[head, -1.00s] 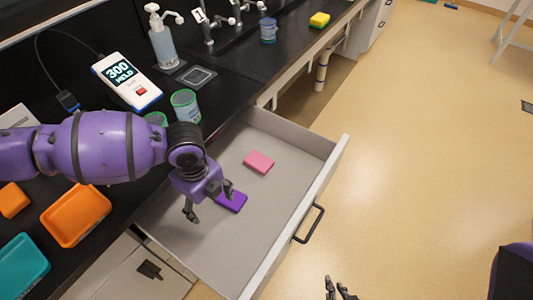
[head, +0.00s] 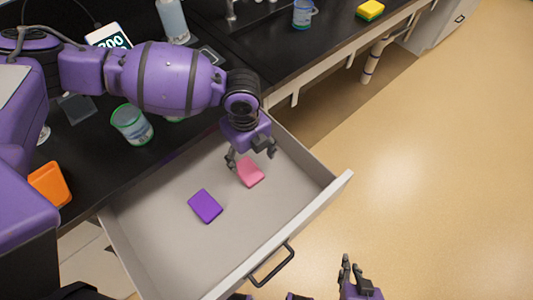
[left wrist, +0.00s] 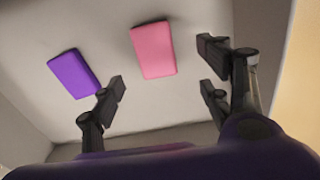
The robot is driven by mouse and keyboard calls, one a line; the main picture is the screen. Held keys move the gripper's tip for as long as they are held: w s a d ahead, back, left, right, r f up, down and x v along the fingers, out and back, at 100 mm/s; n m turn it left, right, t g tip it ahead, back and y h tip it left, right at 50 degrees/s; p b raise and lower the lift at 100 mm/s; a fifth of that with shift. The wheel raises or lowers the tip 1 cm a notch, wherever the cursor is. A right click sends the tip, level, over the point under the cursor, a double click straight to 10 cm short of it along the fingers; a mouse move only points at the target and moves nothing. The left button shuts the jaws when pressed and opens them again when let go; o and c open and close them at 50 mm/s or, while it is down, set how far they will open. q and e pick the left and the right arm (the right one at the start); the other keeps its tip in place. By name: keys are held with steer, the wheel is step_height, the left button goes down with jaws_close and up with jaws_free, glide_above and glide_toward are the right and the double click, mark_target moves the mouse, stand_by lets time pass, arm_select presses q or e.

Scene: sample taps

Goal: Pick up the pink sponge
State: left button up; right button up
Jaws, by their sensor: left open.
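The pink sponge (head: 250,172) lies flat on the floor of the open drawer, and it also shows in the left wrist view (left wrist: 153,50). My left gripper (head: 251,158) is over the drawer, right by the pink sponge, and covers part of its far end in the head view. Its fingers are spread and empty. In the left wrist view, the pink sponge lies beyond the gap between the fingers (left wrist: 160,82), apart from them. My right gripper (head: 352,272) is outside the drawer at the bottom, with its fingers apart and nothing between them.
A purple sponge (head: 205,206) lies left of the pink one in the drawer (head: 225,252). The drawer's walls surround both. The black counter above holds a green-rimmed cup (head: 131,125), an orange tray (head: 49,185) and a yellow sponge (head: 370,10).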

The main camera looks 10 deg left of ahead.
mark_target(249, 171)
arm_select(q)
steer(key=f, duration=0.7)
steer(key=shift+s+a+f, duration=0.3)
steer(key=shift+f, duration=0.1)
steer(key=c, duration=0.9)
